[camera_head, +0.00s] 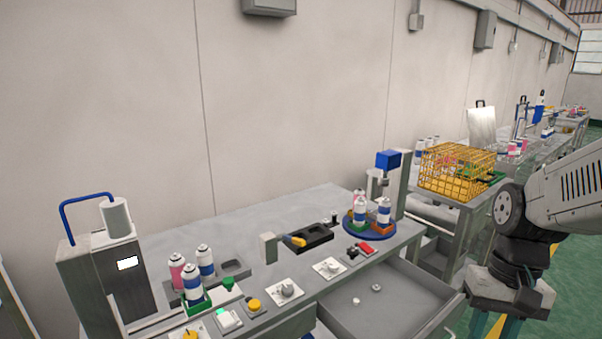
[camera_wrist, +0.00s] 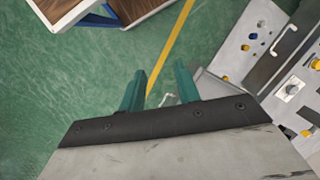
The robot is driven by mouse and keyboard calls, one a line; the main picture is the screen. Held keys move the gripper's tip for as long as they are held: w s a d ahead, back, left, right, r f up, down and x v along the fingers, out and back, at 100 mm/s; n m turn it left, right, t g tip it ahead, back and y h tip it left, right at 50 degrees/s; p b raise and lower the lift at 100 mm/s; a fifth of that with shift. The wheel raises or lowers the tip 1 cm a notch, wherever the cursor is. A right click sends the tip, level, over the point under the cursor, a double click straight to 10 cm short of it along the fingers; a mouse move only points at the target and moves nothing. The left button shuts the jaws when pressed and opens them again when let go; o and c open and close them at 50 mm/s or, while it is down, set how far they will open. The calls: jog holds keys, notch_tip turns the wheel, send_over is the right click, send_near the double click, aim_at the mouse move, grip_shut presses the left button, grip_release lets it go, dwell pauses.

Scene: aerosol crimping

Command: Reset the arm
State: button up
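My gripper (camera_head: 495,325) hangs at the lower right of the head view, in front of and to the right of the workbench. In the wrist view its two teal fingers (camera_wrist: 158,80) stand apart with green floor and part of a yellow line showing between them. The gripper is open and I see nothing held. My arm comes in from the right edge of the head view and bends down at the wrist.
The workbench (camera_head: 215,222) carries several spray cans, a blue turntable (camera_head: 350,228) and control knobs. Its grey drawer (camera_head: 395,308) is pulled open, close to my gripper. A yellow wire basket (camera_head: 455,170) stands behind. Green floor (camera_wrist: 70,80) lies under my gripper.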

jog(key=s+a+r+n+t+h, duration=0.1)
jog(key=s+a+r+n+t, duration=0.2)
jog(key=s+r, duration=0.5)
jog(key=shift+s+a+r, duration=0.15)
jog(key=shift+s+r, duration=0.15)
jog(key=shift+r, duration=0.05)
